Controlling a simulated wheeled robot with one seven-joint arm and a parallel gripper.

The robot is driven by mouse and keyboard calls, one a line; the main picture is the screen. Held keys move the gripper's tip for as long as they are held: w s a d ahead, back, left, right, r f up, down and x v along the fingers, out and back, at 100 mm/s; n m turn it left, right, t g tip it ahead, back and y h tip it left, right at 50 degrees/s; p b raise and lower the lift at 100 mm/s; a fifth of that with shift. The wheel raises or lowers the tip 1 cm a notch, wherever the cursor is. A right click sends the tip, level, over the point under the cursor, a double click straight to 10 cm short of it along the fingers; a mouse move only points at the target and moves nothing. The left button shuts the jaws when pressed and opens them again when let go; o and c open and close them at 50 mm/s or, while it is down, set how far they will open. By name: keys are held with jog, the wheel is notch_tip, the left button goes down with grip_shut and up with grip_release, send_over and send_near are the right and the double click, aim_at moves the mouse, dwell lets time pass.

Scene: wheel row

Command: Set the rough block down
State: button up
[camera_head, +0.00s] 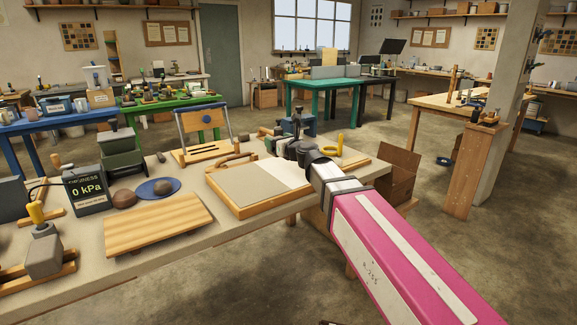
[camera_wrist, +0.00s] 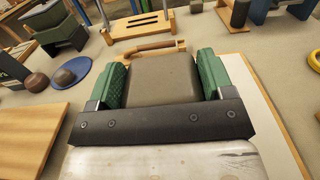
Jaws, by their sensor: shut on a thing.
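My gripper (camera_wrist: 163,85) has green ridged pads and is shut on a grey-brown block (camera_wrist: 163,78), which I take to be the rough block. The block fills the space between the pads and touches both. In the head view my gripper (camera_head: 297,147) is above the far side of a wood-rimmed board (camera_head: 240,212) with a grey half and a white half. The block is hard to make out there behind the gripper and wrist. The white half (camera_wrist: 262,110) shows right of the gripper in the wrist view. I cannot tell whether the block touches the board.
A wooden handle (camera_head: 236,160) lies at the board's far left edge. Left on the bench stand a plain wooden board (camera_head: 158,224), a blue dish (camera_head: 165,183) with a brown lump, another brown lump, a 0 kPa gauge box (camera_head: 86,190) and a green bin (camera_head: 122,152).

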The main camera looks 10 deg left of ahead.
jog(key=w+f, duration=0.2)
jog(key=w, duration=0.1)
jog(key=w+d+f, duration=0.1)
jog(key=w+f, duration=0.1)
jog(key=w, duration=0.2)
jog(key=w+f, duration=0.2)
jog(key=w, duration=0.2)
jog(key=shift+d+f, duration=0.25)
jog(key=shift+f, duration=2.15)
jog(key=shift+f, duration=0.1)
jog(key=o, duration=1.3)
jog(key=shift+d, duration=0.15)
jog(key=v, duration=1.2)
jog(key=shift+w, duration=0.1)
